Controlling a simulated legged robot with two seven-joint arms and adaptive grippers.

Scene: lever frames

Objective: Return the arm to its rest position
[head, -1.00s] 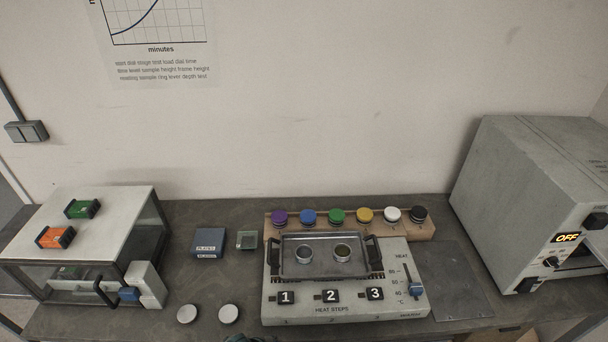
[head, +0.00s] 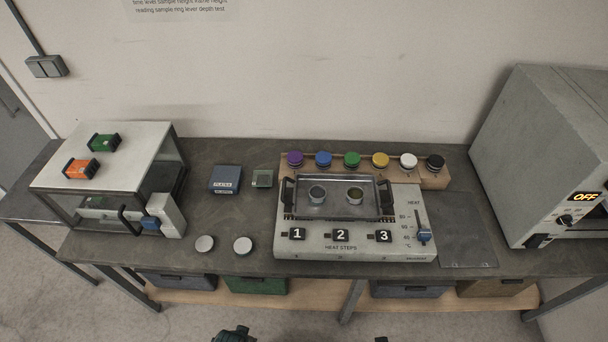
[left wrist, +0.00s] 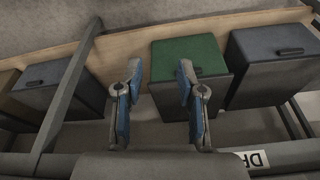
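My left gripper (left wrist: 158,95) shows in the left wrist view with its two blue-padded fingers spread apart and nothing between them. It faces the bins under the bench, with a green bin (left wrist: 190,60) beyond the fingers. In the head view a dark part of my left arm (head: 232,334) shows at the bottom edge, below and apart from the bench (head: 120,255). A tiny dark part shows at the bottom edge further right, too little to tell as my right gripper.
A heater box (head: 350,247) holds a metal tray (head: 335,183) with two small cups. Two pale discs (head: 205,243) lie near the front edge. The floor (head: 120,320) in front is clear.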

